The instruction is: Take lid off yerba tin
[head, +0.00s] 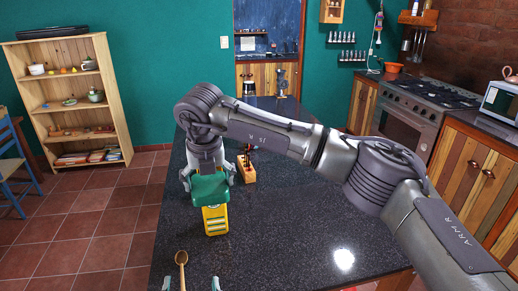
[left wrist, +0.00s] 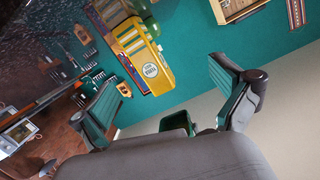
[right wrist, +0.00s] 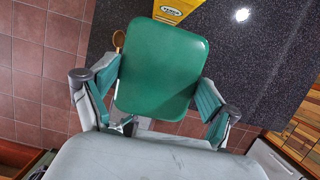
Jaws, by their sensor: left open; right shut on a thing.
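The yellow yerba tin (head: 215,220) stands on the dark counter; it also shows in the left wrist view (left wrist: 150,70) and at the top edge of the right wrist view (right wrist: 180,8). The green lid (head: 208,188) is over the tin's top in the head view and looks wider than the tin. My right gripper (head: 207,178) comes from above, its fingers shut on opposite edges of the lid (right wrist: 160,68). I cannot tell whether lid and tin still touch. My left gripper (head: 190,284) is open and empty at the bottom edge, in front of the tin.
A wooden spoon (head: 181,260) lies on the counter, left of and nearer than the tin. A small wooden holder (head: 246,171) with dark items stands behind the tin to the right. The counter (head: 290,235) right of the tin is clear. My right arm spans above it.

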